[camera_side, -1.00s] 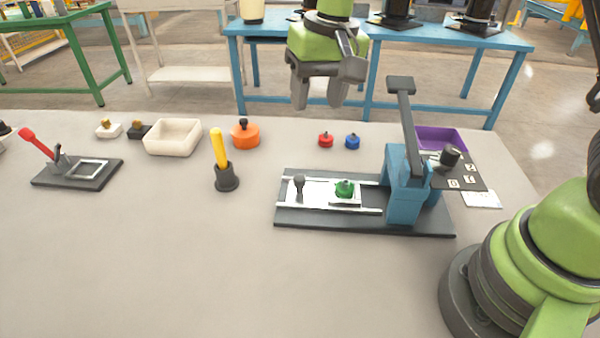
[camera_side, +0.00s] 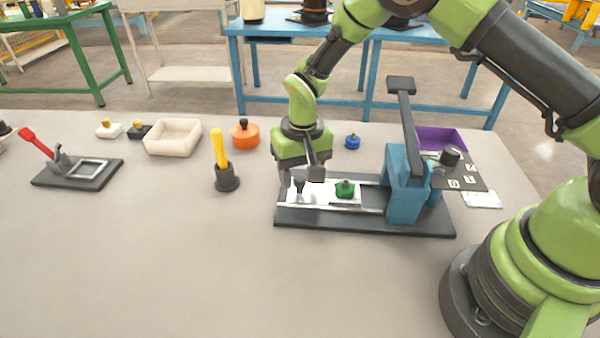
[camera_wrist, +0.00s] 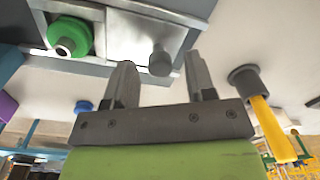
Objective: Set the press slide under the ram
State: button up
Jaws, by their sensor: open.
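The press slide is a pale plate (camera_side: 321,194) on rails, at the left part of the press's dark base (camera_side: 300,218). A green part (camera_side: 345,189) sits on the slide, and a dark upright knob (camera_side: 299,187) stands at its left end. The blue press frame (camera_side: 405,188) with its long lever (camera_side: 406,120) is to the right; the ram itself is hard to make out. My gripper (camera_side: 299,175) is open, pointing down above the knob. In the wrist view, the knob (camera_wrist: 160,60) appears between the open fingers, and the green part (camera_wrist: 69,37) is at upper left.
A yellow-handled tool (camera_side: 221,155) stands in a dark holder to the left. An orange round pot (camera_side: 245,136), a cream tray (camera_side: 173,137) and a blue knobbed piece (camera_side: 352,142) lie behind. A purple bin (camera_side: 442,138) is behind the press. The front table is clear.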

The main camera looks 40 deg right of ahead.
aim_at(337, 185)
jog(key=shift+f, duration=0.2)
jog(key=shift+c, duration=0.2)
grip_shut()
jog(key=shift+s+d, duration=2.45)
jog(key=shift+o, duration=0.2)
grip_release()
